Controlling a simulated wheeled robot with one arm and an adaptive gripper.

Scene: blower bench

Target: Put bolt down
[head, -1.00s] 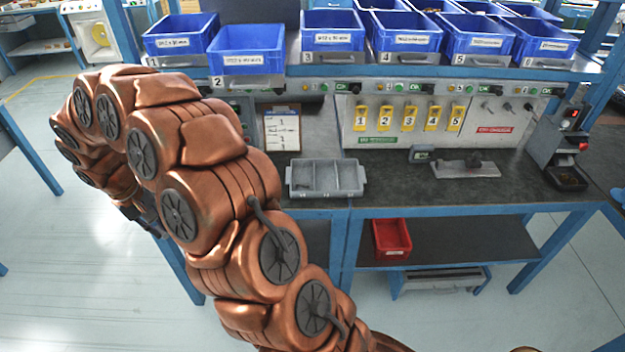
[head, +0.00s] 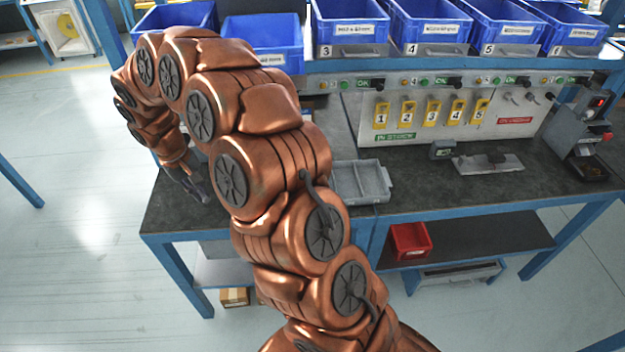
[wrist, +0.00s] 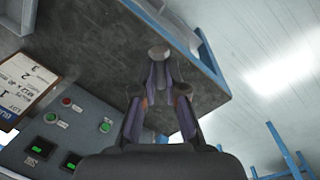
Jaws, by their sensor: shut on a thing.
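My gripper (wrist: 160,82) is shut on a bolt; in the wrist view the bolt's round grey head (wrist: 159,53) shows at the fingertips. Its shank is mostly hidden between the fingers. In the head view my gripper (head: 197,190) hangs at the left end of the dark bench top (head: 255,229), and the bolt cannot be made out there. The wrist view shows the dark bench top (wrist: 90,35) behind the bolt. I cannot tell whether the bolt touches the surface.
A grey divided tray (head: 362,182) stands right of my arm, partly hidden by it. Blue bins (head: 345,35) line the shelf above. A control panel (wrist: 62,130) and clipboard (wrist: 22,85) show in the wrist view. A metal plate (head: 488,164) lies further right. The left front bench top is clear.

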